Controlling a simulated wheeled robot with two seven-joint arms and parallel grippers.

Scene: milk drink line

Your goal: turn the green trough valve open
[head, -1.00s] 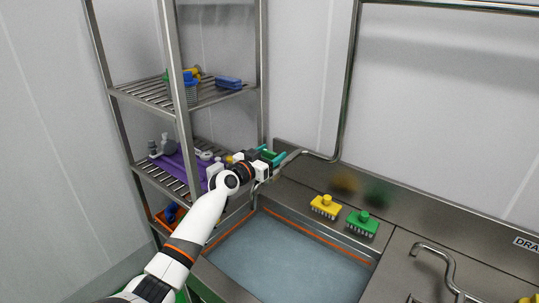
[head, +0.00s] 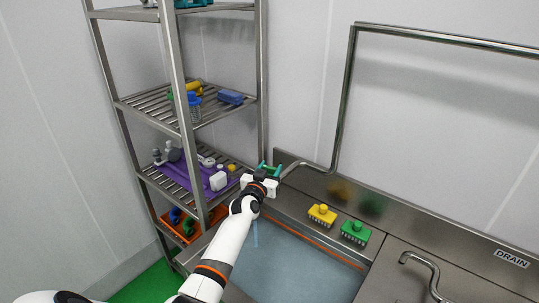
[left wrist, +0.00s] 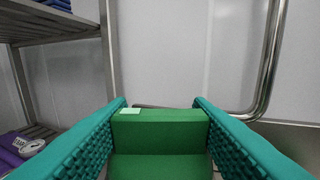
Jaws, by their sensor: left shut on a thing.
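The green valve handle (left wrist: 160,130) fills the space between the teal fingers in the left wrist view. My left gripper (head: 269,169) is shut on it at the back left corner of the trough (head: 313,241). In the head view the gripper hides most of the valve, so its exact angle is hard to tell. A thin pale blue streak (head: 255,234), looking like running water, shows below the gripper over the trough. My right gripper is not in view.
A yellow brush (head: 322,215) and a green brush (head: 355,232) stand on the ledge behind the trough. A metal rack (head: 187,130) with a purple tray (head: 190,178) and an orange bin (head: 187,232) stands left. A bent steel pipe (head: 348,95) runs up the wall.

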